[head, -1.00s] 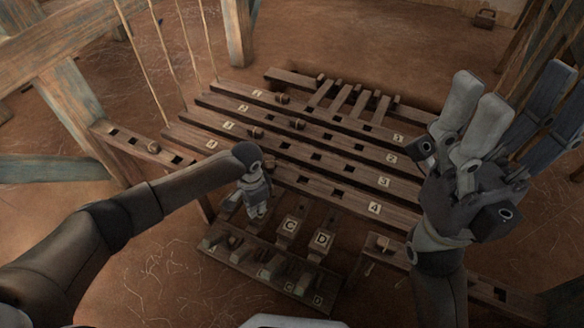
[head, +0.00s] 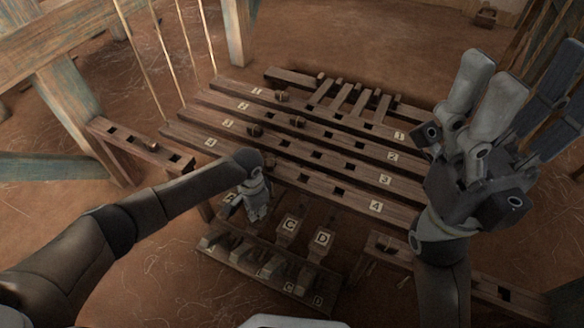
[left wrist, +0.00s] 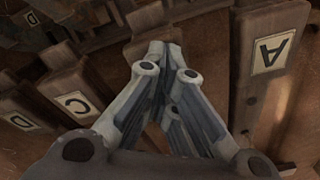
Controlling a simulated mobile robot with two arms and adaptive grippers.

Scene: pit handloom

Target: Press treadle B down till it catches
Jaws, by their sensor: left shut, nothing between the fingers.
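My left gripper (head: 258,216) is shut and empty, pointing down over the treadles. In the left wrist view its fingertips (left wrist: 155,52) are at the wooden treadle B (left wrist: 148,18), between treadle C (left wrist: 78,103) and treadle A (left wrist: 268,55). The gripper hides most of treadle B and its label; whether the tips touch it, and how far it is down, I cannot tell. Treadle C (head: 288,228) and treadle D (head: 320,243) show to the right of the gripper in the head view. My right gripper (head: 520,100) is raised at the right, open and empty.
A notched wooden rack (head: 255,268) with C and D labels lies in front of the treadles. Long numbered bars (head: 330,165) with pegs and holes span behind my left gripper. Slotted rails (head: 140,143) stand at both sides. Cords hang at the back left.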

